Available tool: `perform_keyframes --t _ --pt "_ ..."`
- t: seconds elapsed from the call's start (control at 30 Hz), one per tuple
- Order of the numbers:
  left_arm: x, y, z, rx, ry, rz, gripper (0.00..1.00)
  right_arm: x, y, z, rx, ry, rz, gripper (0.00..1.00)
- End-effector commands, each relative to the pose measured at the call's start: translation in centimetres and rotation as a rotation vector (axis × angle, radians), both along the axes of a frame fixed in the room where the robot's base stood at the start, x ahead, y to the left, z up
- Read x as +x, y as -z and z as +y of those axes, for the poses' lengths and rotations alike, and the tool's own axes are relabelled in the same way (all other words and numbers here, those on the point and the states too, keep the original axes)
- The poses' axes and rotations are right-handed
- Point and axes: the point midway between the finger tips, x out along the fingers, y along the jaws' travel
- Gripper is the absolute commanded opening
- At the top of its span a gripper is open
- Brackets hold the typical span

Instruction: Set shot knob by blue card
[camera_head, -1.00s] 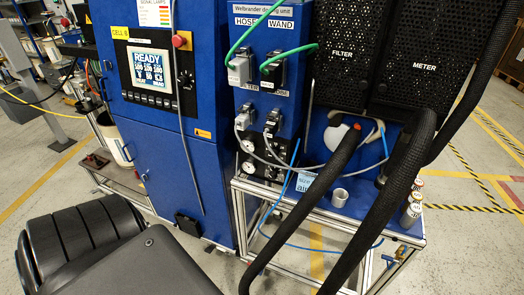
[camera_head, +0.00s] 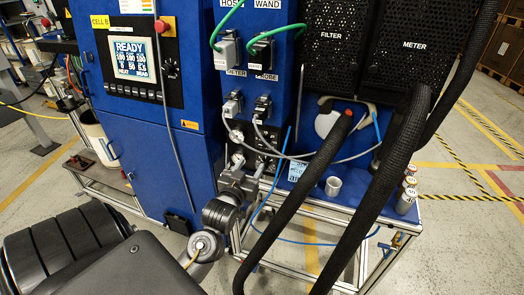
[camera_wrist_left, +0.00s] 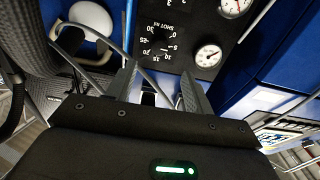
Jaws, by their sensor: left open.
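The shot knob (camera_wrist_left: 163,48) is a dark dial ringed by white numbers on a black panel, and the wrist view shows it just beyond my left fingertips. Which number it points to is hard to tell. My left gripper (camera_wrist_left: 157,82) is open, with a finger on each side below the dial and nothing between them. In the head view the left gripper (camera_head: 250,165) is at the lower dosing unit panel (camera_head: 266,142) and partly covers it. The light blue card (camera_head: 297,171) hangs by the bench's left side; its writing is too small to read. My right gripper is not in view.
Two round gauges (camera_wrist_left: 208,55) sit beside the dial. Grey cables (camera_head: 232,125) and a blue hose (camera_head: 285,150) hang near the panel.

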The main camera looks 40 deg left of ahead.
Motion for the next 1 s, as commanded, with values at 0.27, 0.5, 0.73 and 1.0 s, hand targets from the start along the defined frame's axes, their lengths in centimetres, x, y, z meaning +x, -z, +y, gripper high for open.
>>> perform_keyframes --t 0.27,0.5,0.73,1.0 --pt "1.4 -0.4 0.5 0.002 0.000 -0.005 0.52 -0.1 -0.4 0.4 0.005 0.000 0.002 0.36" --pt "5.6 -0.5 2.0 0.001 -0.001 -0.004 0.52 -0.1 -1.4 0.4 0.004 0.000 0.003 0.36" --pt "8.9 -0.3 3.1 0.000 -0.001 -0.003 0.52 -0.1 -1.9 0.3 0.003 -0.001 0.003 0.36" --pt "10.1 -0.1 3.6 0.001 -0.001 -0.002 0.52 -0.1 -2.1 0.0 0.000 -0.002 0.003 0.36"
